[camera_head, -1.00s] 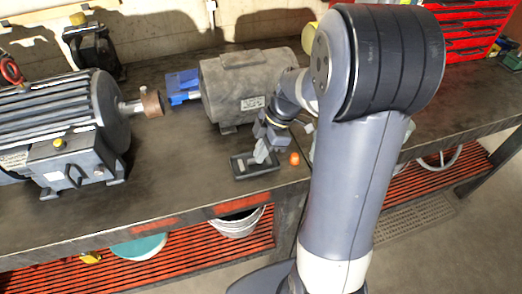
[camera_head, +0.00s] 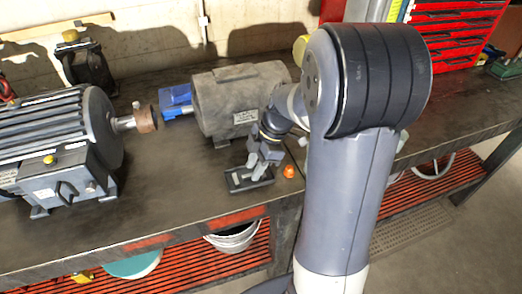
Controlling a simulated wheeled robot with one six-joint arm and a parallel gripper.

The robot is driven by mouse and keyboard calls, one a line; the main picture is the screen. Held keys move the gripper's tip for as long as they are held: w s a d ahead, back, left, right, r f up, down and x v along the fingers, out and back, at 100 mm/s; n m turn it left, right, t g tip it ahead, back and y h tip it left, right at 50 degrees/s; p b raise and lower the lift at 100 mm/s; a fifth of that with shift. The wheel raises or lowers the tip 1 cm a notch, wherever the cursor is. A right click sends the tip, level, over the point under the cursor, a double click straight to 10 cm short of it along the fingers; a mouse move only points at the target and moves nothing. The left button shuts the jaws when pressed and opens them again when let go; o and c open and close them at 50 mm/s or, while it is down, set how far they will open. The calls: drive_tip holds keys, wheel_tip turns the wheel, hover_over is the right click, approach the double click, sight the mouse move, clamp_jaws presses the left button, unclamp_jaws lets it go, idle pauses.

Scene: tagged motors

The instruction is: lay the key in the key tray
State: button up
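The key tray (camera_head: 236,187) is a small dark rectangular tray near the front edge of the workbench, below the grey motor. My gripper (camera_head: 257,173) points down at the tray, with its light-grey fingers over or in it. They are too small and too crowded by the dark gripper body to tell whether they are open or shut. I cannot make out the key in this view; it may be hidden by the gripper or be too small to see.
A small orange object (camera_head: 289,171) sits just right of the tray. The grey motor (camera_head: 225,103) with a blue part (camera_head: 176,102) stands behind. A large ribbed motor (camera_head: 62,140) stands at left. My arm covers the bench to the right.

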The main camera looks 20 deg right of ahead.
drive_tip(key=shift+r+p, duration=0.4)
drive_tip(key=shift+r, duration=0.1)
drive_tip(key=v, duration=1.2)
drive_tip(key=x, duration=0.4)
drive_tip(key=b+x, duration=0.1)
drive_tip(key=x, duration=0.8)
drive_tip(key=shift+d+f+b, duration=0.2)
drive_tip(key=shift+f+b, duration=0.1)
drive_tip(key=shift+b, duration=0.05)
drive_tip(key=shift+r+p, duration=0.4)
drive_tip(key=shift+p, duration=0.05)
drive_tip(key=shift+f, duration=0.1)
